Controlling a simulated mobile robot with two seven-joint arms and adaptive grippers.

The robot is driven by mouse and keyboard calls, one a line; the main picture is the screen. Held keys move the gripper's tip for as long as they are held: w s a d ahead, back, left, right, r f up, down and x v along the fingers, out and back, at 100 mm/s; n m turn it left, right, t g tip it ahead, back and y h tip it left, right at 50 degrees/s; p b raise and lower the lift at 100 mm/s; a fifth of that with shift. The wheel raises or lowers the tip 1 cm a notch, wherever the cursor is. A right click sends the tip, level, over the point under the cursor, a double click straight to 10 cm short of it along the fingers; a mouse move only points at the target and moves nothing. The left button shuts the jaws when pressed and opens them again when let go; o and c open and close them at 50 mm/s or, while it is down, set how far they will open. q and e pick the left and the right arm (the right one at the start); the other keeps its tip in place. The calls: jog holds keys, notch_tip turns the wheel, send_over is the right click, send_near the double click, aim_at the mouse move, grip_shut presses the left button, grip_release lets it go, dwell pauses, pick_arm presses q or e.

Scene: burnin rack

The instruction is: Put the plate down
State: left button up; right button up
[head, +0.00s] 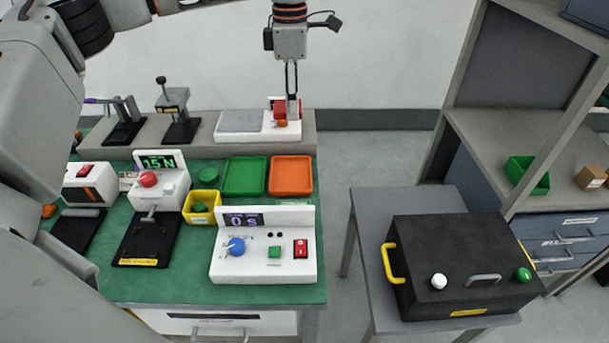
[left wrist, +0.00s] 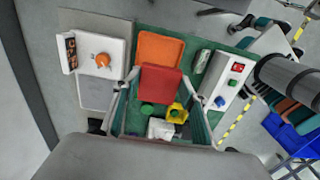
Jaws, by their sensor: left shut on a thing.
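My left gripper (head: 292,108) points down at the top middle of the head view, in line with the far end of the green-topped bench. In the left wrist view a flat red square plate (left wrist: 160,83) sits between the two fingers of this gripper (left wrist: 160,76), which is shut on it. The plate covers much of what lies below, and I cannot tell its exact height above the bench. In the head view a small red patch shows by the fingertips; I cannot tell whether it is the plate. My right gripper is not in view.
The bench holds a green tray (head: 245,176), an orange tray (head: 291,176), a yellow bin (head: 201,216), a white timer box (head: 264,263) and a white scale (head: 240,122). A black box (head: 455,260) with a yellow handle stands on a grey side table (head: 400,203).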

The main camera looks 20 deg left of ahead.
pick_arm(q)
jog(key=shift+f, duration=0.4)
jog(key=b, duration=0.2)
send_over(295, 176)
notch_tip(295, 176, down, 14)
jog(key=shift+s+f, duration=0.1)
jog(key=shift+f, duration=0.75)
notch_tip(295, 176, down, 4)
jog(key=shift+r+b, duration=0.25)
jog(key=shift+b, duration=0.1)
jog(key=shift+f, duration=0.15)
jog(key=o, duration=1.1)
